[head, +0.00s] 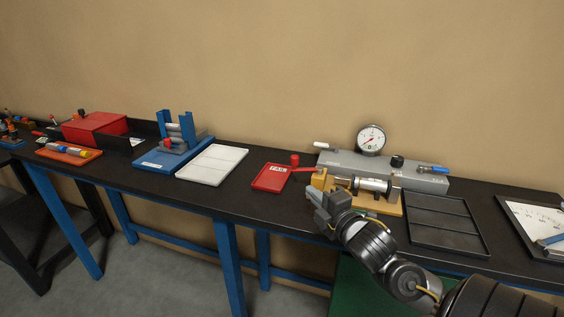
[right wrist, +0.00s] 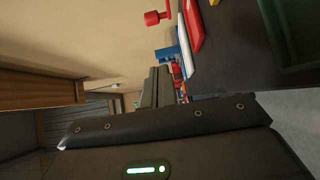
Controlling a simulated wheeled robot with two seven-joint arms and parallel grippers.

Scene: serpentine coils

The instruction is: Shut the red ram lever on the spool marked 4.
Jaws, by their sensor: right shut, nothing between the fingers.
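The spool (head: 372,184) is a metal cylinder lying in a yellow-tan fixture (head: 390,208) in front of a grey test block. No number 4 can be read on it. A red lever (head: 303,170) sticks out to the left from the fixture's left end, with a red knob at its tip. A red knob, likely the lever's, shows at the top of the right wrist view (right wrist: 153,18). My right gripper (head: 316,198) is shut and empty, just in front of the fixture's left end and below the lever, apparently apart from it. My left gripper is not in view.
A red tray with lettering (head: 268,180) lies left of the fixture, and a white tray (head: 190,168) further left. A round dial gauge (head: 371,138) stands on the grey block (head: 345,160). A black divided tray (head: 440,240) lies to the right. Blue stands (head: 150,160) are further left.

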